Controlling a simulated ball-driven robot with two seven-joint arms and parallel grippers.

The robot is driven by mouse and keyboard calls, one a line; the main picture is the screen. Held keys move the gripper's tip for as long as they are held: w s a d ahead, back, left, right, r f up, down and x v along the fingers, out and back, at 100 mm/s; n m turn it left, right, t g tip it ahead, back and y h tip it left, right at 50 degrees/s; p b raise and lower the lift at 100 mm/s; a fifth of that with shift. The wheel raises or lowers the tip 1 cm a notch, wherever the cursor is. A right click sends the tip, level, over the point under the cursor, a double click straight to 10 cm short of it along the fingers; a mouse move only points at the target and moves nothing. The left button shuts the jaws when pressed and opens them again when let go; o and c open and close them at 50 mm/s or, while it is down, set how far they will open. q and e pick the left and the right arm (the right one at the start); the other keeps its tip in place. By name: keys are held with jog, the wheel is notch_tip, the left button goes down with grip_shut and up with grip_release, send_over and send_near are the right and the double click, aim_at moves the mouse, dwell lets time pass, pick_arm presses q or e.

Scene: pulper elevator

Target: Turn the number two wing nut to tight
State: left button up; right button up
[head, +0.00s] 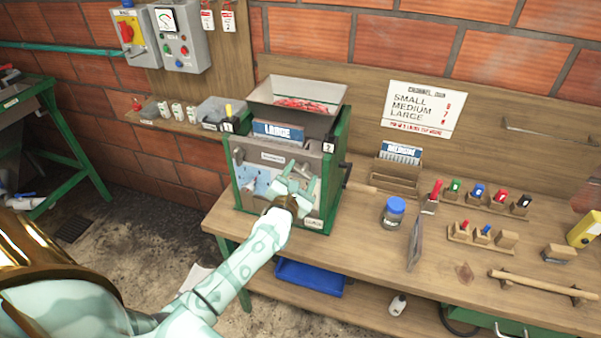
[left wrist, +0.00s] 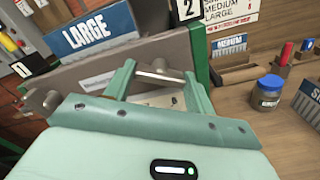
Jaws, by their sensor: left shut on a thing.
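The pulper is a green-framed machine with a grey front plate (head: 262,157) and a number 2 tag (head: 328,147) at its upper right. My left gripper (head: 299,182) is at the right part of that front. In the left wrist view its two fingers (left wrist: 163,84) stand on either side of a grey metal wing nut (left wrist: 160,73), below the number 2 tag (left wrist: 188,10). The gripper is shut on this nut. In the head view the gripper mostly hides it. Another grey knob (left wrist: 52,100) shows at the left, near the number 1 tag (left wrist: 20,69). My right gripper is not in view.
A blue LARGE plate (head: 278,132) stands above the front, below the hopper (head: 296,95). The wooden bench (head: 345,235) extends right, with a blue-lidded jar (head: 394,212) and small holders on it. A blue tray (head: 310,277) is below.

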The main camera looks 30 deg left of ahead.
pick_arm(q)
jog(key=m+p, duration=0.3)
jog(key=m, duration=0.3)
jog(key=shift+r+m, duration=0.1)
jog(key=shift+m, duration=0.2)
jog(key=m+p, duration=0.1)
jog(key=m, duration=0.2)
jog(key=shift+m+p, duration=0.55)
jog(key=shift+m, duration=0.65)
jog(key=o, duration=1)
jog(key=v, duration=1.6)
jog(key=shift+s, duration=0.2)
